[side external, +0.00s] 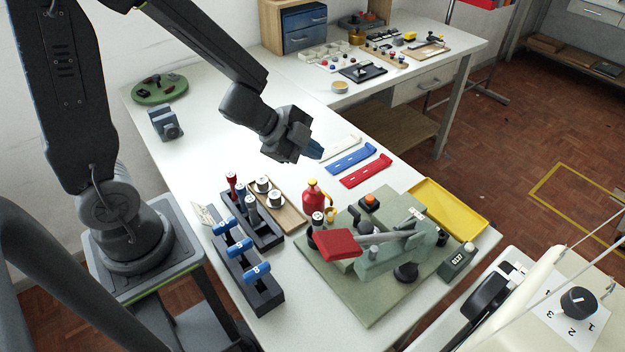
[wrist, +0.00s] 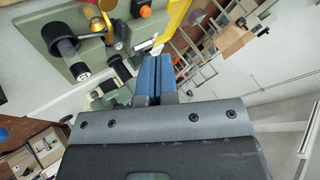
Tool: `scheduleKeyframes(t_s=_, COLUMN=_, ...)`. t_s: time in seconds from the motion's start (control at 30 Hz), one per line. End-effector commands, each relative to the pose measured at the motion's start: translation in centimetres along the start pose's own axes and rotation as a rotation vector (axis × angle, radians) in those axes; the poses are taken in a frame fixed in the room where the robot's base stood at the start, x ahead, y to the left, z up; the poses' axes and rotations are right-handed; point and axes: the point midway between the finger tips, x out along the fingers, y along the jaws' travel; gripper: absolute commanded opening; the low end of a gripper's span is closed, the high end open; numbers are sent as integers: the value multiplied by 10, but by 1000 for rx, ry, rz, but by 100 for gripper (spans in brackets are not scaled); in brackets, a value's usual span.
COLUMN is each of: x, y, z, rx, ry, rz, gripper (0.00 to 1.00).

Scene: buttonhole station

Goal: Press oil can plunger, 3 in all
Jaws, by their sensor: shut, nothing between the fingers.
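The oil can (side external: 315,197) is a small red can with a yellowish top. It stands upright near the left back edge of the green machine base in the side view. My gripper (side external: 316,151) is shut and empty, its blue fingers together. It hangs in the air above and behind the can, clear of it, near the coloured strips. The wrist view shows the closed blue fingers (wrist: 153,78). A brass-coloured rounded piece (wrist: 88,16) lies at the top of that view; I cannot tell whether it belongs to the can.
The green press (side external: 390,250) with its red-padded lever (side external: 335,244) stands right of the can. Black racks with red and blue handles (side external: 240,248) and a wooden tray (side external: 285,208) stand left. A yellow tray (side external: 450,208) lies right.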

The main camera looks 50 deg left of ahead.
Motion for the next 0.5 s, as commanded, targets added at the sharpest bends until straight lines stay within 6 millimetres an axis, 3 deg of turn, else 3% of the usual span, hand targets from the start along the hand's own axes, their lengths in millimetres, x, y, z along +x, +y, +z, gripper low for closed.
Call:
scheduleKeyframes(t_s=0.27, x=-1, y=-1, z=-1, rx=3, ry=1, rz=1, gripper=0)
scheduleKeyframes(t_s=0.5, x=-15, y=-9, z=-12, rx=6, ry=6, rz=6, gripper=0)
